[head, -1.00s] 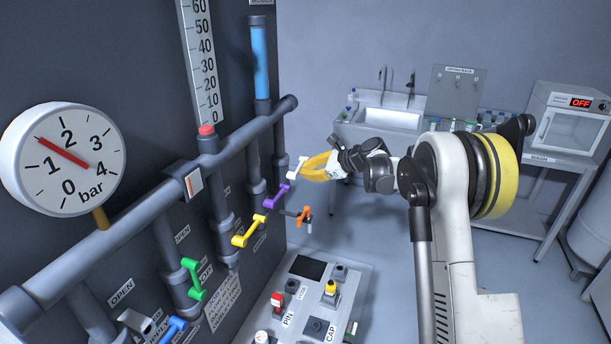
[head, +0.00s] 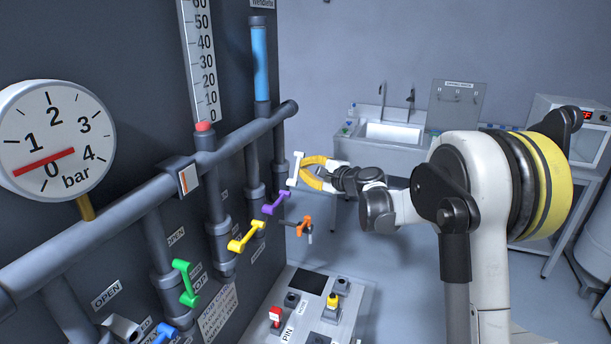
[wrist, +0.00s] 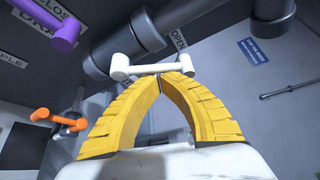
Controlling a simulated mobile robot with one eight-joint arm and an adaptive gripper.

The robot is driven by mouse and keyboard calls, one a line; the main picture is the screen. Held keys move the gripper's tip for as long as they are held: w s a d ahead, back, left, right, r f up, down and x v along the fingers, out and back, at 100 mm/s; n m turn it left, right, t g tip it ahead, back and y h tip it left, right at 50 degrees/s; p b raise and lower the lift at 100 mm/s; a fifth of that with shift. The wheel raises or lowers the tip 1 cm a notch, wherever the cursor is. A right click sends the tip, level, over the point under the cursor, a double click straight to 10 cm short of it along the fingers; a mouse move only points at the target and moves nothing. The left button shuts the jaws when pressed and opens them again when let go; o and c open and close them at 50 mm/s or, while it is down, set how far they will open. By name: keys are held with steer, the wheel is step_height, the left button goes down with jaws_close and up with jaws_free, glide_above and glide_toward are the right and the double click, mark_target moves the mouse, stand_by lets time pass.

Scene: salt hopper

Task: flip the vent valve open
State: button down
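A white lever handle (head: 296,169) is at the far end of the row of pipe valves; I take it as the vent valve, though no label confirms this. In the head view it stands nearly upright. In the wrist view the white lever (wrist: 150,69) spans just beyond my fingertips, below an OPEN label. My gripper (head: 303,167) has yellow fingers whose tips meet. In the wrist view the tips of my gripper (wrist: 160,77) are at the lever's bar, touching or almost touching; the bar is not between them.
A purple lever (head: 276,203), orange lever (head: 304,227), yellow lever (head: 246,237) and green lever (head: 186,284) are nearby. The gauge (head: 50,139) reads between 0 and 1 bar. A control panel (head: 345,300) stands below. Floor room lies to the right.

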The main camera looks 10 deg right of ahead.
steer(key=shift+s+a+r+n+t+b, duration=0.3)
steer(key=shift+s+r+n+t+b, duration=0.15)
steer(key=shift+n, duration=0.25)
steer(key=shift+s+a+r, duration=0.15)
steer(key=shift+s+a, duration=0.1)
steer(key=shift+s, duration=0.05)
stand_by(1.8)
